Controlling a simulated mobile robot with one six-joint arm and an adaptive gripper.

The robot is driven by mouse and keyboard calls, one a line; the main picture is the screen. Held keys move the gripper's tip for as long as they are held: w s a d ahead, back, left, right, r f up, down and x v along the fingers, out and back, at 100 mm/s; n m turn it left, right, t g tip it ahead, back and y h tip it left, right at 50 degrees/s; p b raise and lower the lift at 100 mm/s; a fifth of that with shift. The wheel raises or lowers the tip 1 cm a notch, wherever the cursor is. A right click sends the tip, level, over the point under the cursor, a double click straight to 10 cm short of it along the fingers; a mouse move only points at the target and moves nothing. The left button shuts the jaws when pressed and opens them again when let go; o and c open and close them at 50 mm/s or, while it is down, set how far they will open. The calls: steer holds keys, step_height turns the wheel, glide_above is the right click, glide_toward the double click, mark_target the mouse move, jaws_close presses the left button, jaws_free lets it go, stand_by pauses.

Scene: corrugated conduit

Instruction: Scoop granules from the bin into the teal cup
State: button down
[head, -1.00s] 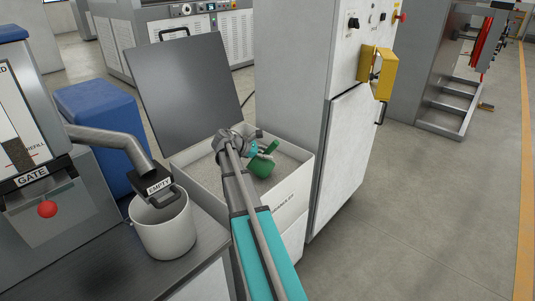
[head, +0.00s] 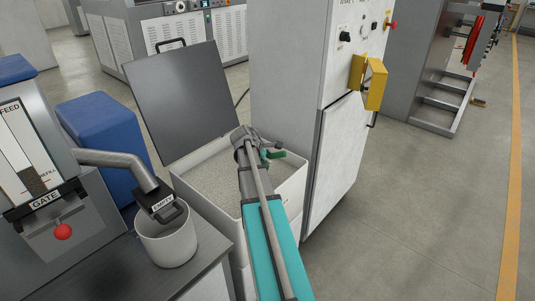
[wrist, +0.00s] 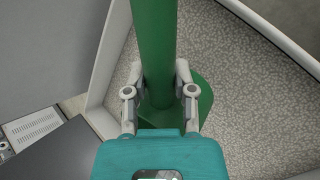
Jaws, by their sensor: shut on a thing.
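My gripper (head: 264,155) is over the right part of the open bin (head: 292,196) in the head view. It is shut on the handle of a green scoop (head: 277,155). In the wrist view the scoop's green handle (wrist: 155,35) runs up between the fingers of my gripper (wrist: 160,85), and its wider green body shows below. Pale grey granules (head: 210,178) fill the bin. My arm hides most of the scoop in the head view, so I cannot tell whether it touches the granules or holds any. No teal cup is recognisable.
The bin's dark lid (head: 185,95) stands raised behind it. A tall grey cabinet (head: 290,80) stands close on the right. A pale pail (head: 168,240) sits on the dark bench at left, under a spout (head: 125,165). A blue box (head: 105,135) is behind. Floor at right is clear.

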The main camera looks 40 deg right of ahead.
step_height(320, 180, up, 2)
steer(key=shift+s+r+m+t+y+p, duration=0.15)
steer(key=shift+m+t+y+p, duration=0.35)
steer(key=shift+t+p, duration=0.6)
steer(key=shift+r+t+y+p, duration=0.25)
steer(key=shift+t+y+p, duration=0.05)
steer(key=shift+p, duration=0.25)
steer(key=shift+r, duration=0.15)
step_height(320, 180, up, 9)
steer(key=p, duration=0.9)
steer(key=shift+f, duration=0.2)
